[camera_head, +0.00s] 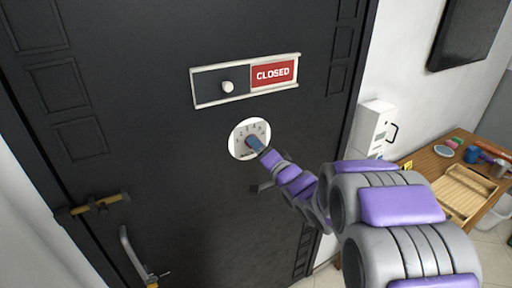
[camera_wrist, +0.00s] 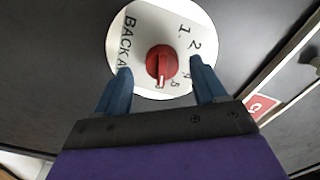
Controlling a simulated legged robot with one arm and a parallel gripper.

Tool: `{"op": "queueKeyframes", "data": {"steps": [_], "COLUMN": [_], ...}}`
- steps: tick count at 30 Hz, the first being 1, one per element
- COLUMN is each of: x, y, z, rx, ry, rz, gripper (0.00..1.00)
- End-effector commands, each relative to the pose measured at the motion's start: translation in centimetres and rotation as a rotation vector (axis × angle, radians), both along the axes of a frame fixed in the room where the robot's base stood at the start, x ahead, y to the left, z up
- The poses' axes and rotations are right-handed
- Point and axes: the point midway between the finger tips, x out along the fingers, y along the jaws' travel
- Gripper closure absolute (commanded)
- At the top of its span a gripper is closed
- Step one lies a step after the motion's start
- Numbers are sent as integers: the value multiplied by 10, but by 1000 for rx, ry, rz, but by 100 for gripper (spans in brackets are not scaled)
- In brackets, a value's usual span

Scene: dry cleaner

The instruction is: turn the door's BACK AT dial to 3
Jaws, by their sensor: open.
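The BACK AT dial (camera_head: 239,133) is a white disc with numbers, on the dark door (camera_head: 190,150) below the sign. In the wrist view the dial (camera_wrist: 150,22) shows a red knob (camera_wrist: 160,60) at its middle. The knob's white mark points down in the picture, past the 4 and 5. The 1 and 2 show at upper right; the 3 is not visible, with the right finger near its place. My gripper (camera_wrist: 161,67) is open, one blue finger on each side of the knob, with gaps between. In the head view my gripper (camera_head: 256,144) covers the dial's lower right.
A sliding sign (camera_head: 222,97) reading CLOSED is above the dial. A door handle (camera_head: 132,250) and brass bolt (camera_head: 95,205) are at lower left. A white wall box (camera_head: 372,130) and a wooden table (camera_head: 425,165) with a tray and small items stand right of the door.

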Motion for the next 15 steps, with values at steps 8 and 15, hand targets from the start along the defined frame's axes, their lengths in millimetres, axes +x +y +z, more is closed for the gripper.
{"op": "queueKeyframes", "data": {"steps": [8,15], "x": [17,18], "y": [11,12], "z": [2,2], "rx": [0,1], "ry": [-2,-2], "rz": [0,0], "gripper": [30,30]}}
